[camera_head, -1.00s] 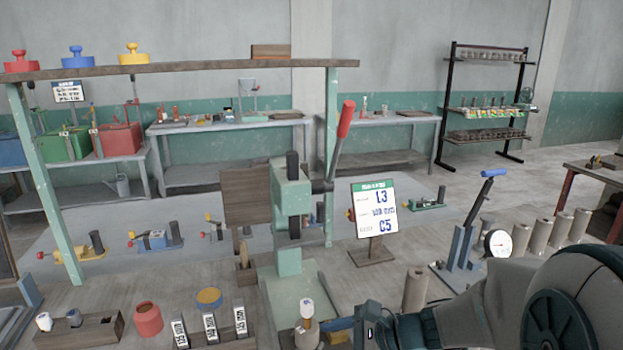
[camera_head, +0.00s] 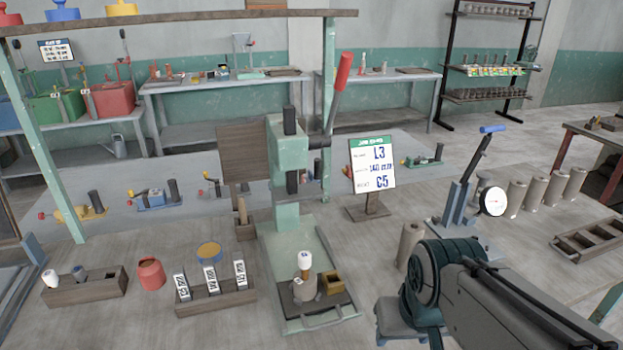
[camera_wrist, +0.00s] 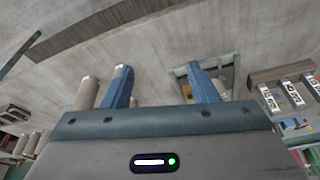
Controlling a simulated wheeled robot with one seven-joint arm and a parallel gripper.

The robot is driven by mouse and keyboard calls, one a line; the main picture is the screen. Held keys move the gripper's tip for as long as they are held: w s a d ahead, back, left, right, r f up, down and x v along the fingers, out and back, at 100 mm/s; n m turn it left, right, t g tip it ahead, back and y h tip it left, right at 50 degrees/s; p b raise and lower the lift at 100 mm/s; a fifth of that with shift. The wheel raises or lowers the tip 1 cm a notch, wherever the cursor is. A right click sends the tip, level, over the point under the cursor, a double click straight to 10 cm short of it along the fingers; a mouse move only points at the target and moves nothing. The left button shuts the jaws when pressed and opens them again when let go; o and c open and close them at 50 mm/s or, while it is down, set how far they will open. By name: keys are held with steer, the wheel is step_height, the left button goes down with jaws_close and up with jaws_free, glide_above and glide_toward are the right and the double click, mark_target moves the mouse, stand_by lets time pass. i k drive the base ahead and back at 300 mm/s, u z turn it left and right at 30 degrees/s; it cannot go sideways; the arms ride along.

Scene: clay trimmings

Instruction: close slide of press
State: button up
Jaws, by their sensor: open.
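The green press (camera_head: 290,165) stands in the middle of the head view with its red-tipped lever (camera_head: 343,70) raised. Its dark slide (camera_head: 297,312) lies at the front end of the green base (camera_head: 300,240), out in front of the ram. On the slide are a grey cylinder with a white-topped peg (camera_head: 305,265) and a brass-coloured block (camera_head: 330,283). My gripper is to the right of the slide, apart from it; its fingers are unclear in the head view. In the wrist view my gripper (camera_wrist: 162,80) has two blue fingers spread with nothing between them.
A sign stand (camera_head: 373,165) is right of the press. A blue lever device with a gauge (camera_head: 462,205) and several clay cylinders (camera_head: 518,198) stand further right. A wooden holder with labelled blocks (camera_head: 235,300) is left of the slide. A grey-brown cylinder (camera_head: 410,243) stands behind my arm.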

mark_target(332, 294)
steer(key=z, duration=0.85)
steer(key=k, duration=0.75)
steer(key=u, duration=0.8)
steer(key=i, duration=0.5)
